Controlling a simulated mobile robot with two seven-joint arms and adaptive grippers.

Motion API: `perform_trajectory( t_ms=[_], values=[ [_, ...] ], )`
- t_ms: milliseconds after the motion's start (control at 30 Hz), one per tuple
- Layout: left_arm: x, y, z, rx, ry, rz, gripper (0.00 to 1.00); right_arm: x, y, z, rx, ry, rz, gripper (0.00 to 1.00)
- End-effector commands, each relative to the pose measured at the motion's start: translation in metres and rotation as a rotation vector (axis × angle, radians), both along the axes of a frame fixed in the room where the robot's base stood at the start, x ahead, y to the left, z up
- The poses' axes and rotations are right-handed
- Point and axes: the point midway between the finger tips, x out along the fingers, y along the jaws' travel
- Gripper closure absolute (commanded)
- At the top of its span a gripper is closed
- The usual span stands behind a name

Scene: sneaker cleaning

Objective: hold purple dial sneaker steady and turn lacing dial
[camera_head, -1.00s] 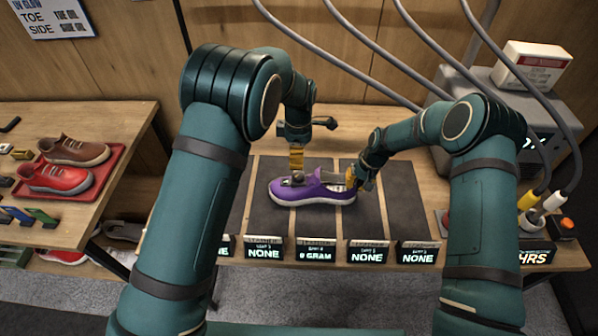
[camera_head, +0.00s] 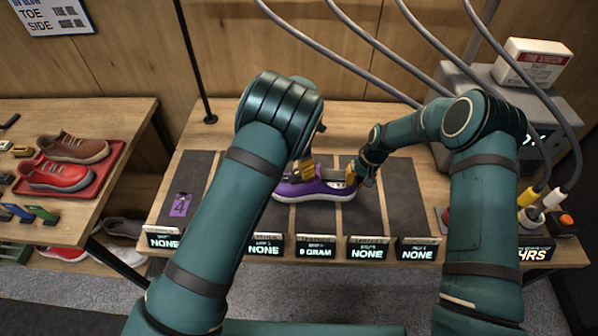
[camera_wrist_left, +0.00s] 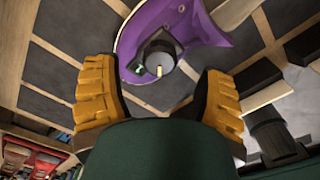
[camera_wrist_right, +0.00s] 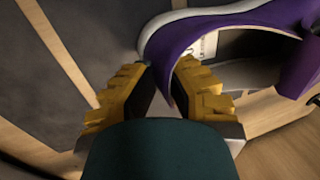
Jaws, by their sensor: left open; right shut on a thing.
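The purple sneaker (camera_head: 316,191) with a white sole lies on the middle dark mat, toe to the left and heel to the right. My right gripper (camera_head: 360,177) is shut on the heel rim, and in the right wrist view (camera_wrist_right: 165,85) the purple collar sits between its yellow fingers. My left gripper (camera_head: 298,178) is over the front of the sneaker, partly behind my left arm. In the left wrist view (camera_wrist_left: 155,95) its fingers are open on either side of the round grey lacing dial (camera_wrist_left: 158,63).
Several labelled displays (camera_head: 316,248) line the table's front edge. A purple card (camera_head: 182,205) lies on the left mat. A grey machine (camera_head: 500,110) with cables stands at the right. A red tray (camera_head: 105,172) with shoes is on the left table. The right mats are clear.

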Motion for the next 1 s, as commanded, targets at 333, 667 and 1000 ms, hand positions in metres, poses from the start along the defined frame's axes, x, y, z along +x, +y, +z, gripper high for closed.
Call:
perform_trajectory(
  t_ms=[333, 667, 1000],
  values=[
    [0.0, 0.0, -0.034, 0.0, -0.001, -0.001, 0.29, -0.001, 0.0, -0.001, 0.0, 0.003, 0.001, 1.0],
    [0.0, 0.0, -0.035, 0.0, -0.001, -0.001, 0.39, -0.001, 0.0, -0.001, 0.0, 0.003, 0.001, 1.0],
    [0.0, 0.0, -0.035, 0.0, -0.001, -0.002, 1.0, -0.001, 0.0, -0.001, 0.0, 0.003, 0.001, 1.0]
  ],
)
